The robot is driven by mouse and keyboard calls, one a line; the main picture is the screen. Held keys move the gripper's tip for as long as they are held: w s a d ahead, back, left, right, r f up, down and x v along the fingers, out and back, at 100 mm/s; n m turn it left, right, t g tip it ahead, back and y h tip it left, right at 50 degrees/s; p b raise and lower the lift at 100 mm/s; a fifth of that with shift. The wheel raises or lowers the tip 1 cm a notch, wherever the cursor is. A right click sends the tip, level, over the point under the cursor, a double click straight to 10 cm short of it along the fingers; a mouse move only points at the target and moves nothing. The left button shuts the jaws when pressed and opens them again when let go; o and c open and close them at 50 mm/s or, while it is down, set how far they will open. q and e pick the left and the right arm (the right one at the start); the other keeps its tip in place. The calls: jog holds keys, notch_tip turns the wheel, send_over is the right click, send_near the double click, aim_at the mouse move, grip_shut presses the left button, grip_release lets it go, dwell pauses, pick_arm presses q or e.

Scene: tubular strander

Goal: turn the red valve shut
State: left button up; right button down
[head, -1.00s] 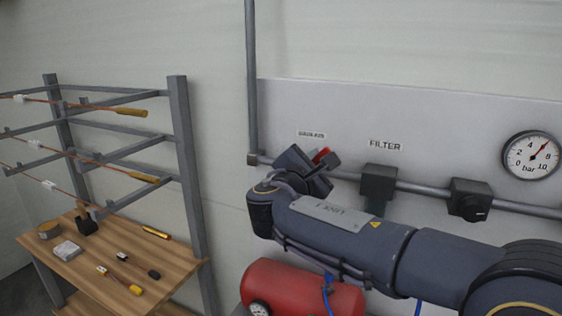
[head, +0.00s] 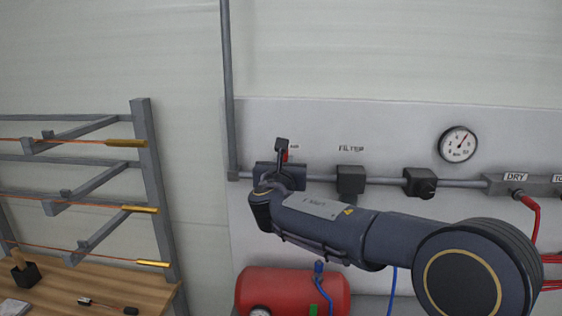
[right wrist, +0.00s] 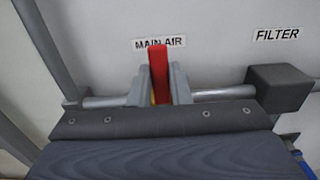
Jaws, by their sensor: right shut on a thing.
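The red valve handle (right wrist: 158,72) stands up between the two grey fingers of my right gripper (right wrist: 160,92) in the right wrist view, just below the MAIN AIR label. The fingers are shut on it from both sides. It points up, across the line of the horizontal grey pipe. In the head view only a sliver of the red handle (head: 285,156) shows beside my right gripper (head: 282,146). The valve's body is mostly hidden by my gripper and wrist. My left gripper is in neither view.
A red tank (head: 292,292) sits below my right arm. A rack and wooden bench (head: 75,290) stand at left.

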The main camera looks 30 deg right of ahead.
jog(key=shift+w+a, duration=0.1)
dwell(0.4)
jog(key=c, duration=1.3)
grip_release()
jog(key=shift+c, duration=0.2)
jog(key=b+v, duration=0.2)
jog(key=v, duration=0.6)
jog(key=shift+f, duration=0.1)
